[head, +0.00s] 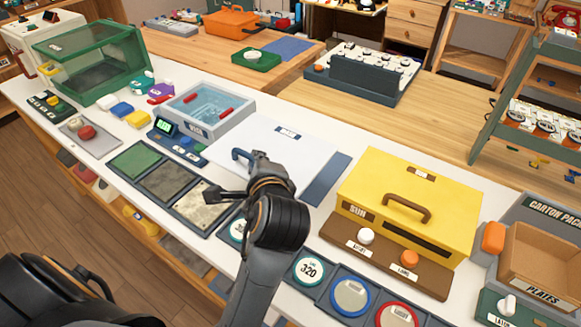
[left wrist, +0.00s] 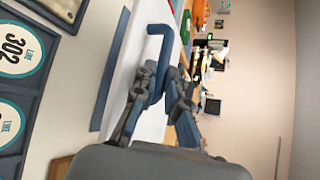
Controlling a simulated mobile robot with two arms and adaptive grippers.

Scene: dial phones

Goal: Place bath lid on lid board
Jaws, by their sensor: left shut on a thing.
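The bath lid (head: 299,155) is a flat white panel with a small label and a blue handle (head: 240,154). It lies to the right of the water-filled bath (head: 205,109). A blue-grey strip, which looks like the lid board (head: 328,180), shows along the lid's right edge; the lid seems to cover the rest. I cannot tell whether the lid rests on it or hovers just above. My left gripper (head: 250,163) is shut on the handle, which also shows in the left wrist view (left wrist: 156,55). My right gripper is out of view.
A yellow box (head: 412,205) with a brown handle stands to the right of the board. Several square panels (head: 168,180) lie on the near left. Round dial plates (head: 350,296) lie along the front edge. A green glass case (head: 92,62) stands at the far left.

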